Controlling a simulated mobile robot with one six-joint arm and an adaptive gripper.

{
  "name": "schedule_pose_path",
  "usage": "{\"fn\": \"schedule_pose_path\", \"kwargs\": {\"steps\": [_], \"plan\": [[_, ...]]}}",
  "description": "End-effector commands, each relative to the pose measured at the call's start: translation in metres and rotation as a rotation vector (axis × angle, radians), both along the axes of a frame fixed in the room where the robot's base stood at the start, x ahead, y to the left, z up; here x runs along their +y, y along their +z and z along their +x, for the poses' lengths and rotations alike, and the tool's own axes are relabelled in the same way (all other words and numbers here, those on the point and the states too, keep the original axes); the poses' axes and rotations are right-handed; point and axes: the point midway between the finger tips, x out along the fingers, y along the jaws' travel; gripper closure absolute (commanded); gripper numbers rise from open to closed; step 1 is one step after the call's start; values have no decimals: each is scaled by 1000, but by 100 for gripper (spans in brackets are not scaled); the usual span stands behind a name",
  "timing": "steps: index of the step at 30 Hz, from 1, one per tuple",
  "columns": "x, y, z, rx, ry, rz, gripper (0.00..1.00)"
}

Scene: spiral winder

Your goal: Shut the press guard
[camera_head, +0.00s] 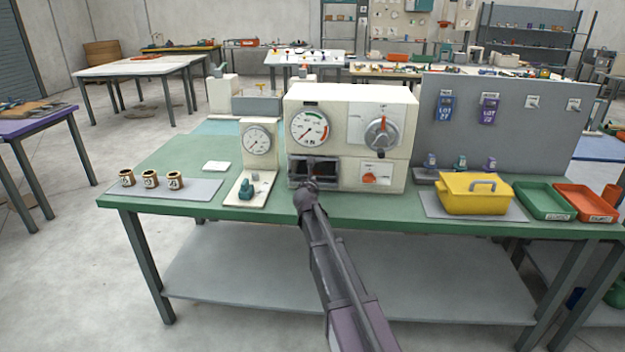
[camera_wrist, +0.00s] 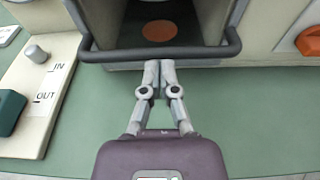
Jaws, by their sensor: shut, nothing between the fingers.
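The press is a cream machine (camera_head: 352,135) on the green bench, with a dark opening (camera_head: 326,170) low on its left side. In the wrist view, a dark U-shaped guard bar (camera_wrist: 100,54) crosses in front of the opening, its side arms running back along the sides. An orange disc (camera_wrist: 159,31) is visible inside, past the bar. My gripper (camera_wrist: 159,64) is shut and empty, with its fingertips at the middle of the bar's near edge. I cannot tell whether they touch it. In the head view my gripper (camera_head: 306,192) hides part of the opening's front.
A gauge stand (camera_head: 257,140) with IN and OUT marks and a small green object (camera_head: 246,190) stands left of the press. An orange knob (camera_head: 369,179) is right of the opening. A yellow box (camera_head: 474,203) sits farther right. Bare green bench top lies in front.

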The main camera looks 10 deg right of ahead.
Motion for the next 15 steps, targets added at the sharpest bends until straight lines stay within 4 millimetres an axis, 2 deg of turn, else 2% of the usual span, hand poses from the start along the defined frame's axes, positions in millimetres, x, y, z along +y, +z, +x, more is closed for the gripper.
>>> {"fn": "schedule_pose_path", "kwargs": {"steps": [15], "plan": [[28, 19, -82, 1, 3, 1, 100]]}}
